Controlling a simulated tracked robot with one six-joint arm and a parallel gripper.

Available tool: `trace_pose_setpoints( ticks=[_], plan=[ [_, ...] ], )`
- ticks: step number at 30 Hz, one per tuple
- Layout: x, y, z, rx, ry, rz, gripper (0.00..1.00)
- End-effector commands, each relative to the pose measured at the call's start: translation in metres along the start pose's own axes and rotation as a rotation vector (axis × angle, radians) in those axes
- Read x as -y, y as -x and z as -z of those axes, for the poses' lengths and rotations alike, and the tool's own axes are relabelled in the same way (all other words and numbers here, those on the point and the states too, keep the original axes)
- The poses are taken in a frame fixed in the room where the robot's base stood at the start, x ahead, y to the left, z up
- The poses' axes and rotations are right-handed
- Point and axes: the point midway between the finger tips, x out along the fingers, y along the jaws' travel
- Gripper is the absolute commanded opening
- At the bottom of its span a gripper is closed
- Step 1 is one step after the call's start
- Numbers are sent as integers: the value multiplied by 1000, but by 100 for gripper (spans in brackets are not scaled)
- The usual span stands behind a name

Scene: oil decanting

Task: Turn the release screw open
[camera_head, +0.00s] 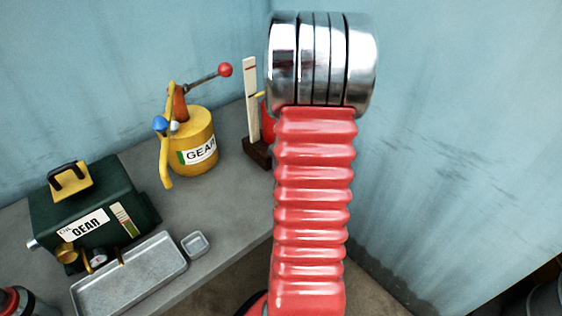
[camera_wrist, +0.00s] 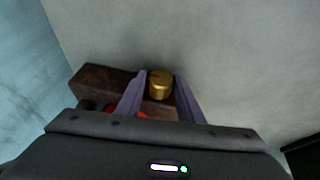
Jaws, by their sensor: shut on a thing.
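In the wrist view a short brass knob (camera_wrist: 161,86) sits between the two fingers of my gripper (camera_wrist: 159,78). The fingers are shut on it, one at each side. Whether this knob is the release screw, and how far it is turned, I cannot tell. A dark brown block (camera_wrist: 98,80) lies beside it to the left, with a bit of red (camera_wrist: 140,114) showing low between the fingers. In the head view my red arm hides my gripper and the knob. A red part (camera_head: 265,107) shows at the arm's left edge, by a dark brown base (camera_head: 258,152).
A white upright gauge (camera_head: 251,98) stands by the brown base. A yellow can (camera_head: 188,148) with a red-balled lever is left of it on the grey bench (camera_head: 232,205). A green box (camera_head: 88,205), a metal tray (camera_head: 130,283) and a small dish (camera_head: 195,244) stand further left.

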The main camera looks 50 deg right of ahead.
Motion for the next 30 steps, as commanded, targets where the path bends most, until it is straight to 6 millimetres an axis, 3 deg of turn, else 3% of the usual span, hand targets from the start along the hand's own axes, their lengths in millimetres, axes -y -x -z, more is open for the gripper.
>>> trace_pose_setpoints(
  ticks=[15,28,29,30],
  plan=[
    [-4,-2,-2,0,-101,241,11],
    [-4,-2,-2,-2,-111,273,11],
    [-4,-2,-2,-2,-111,273,35],
    [-4,-2,-2,-2,-111,273,38]
  ],
)
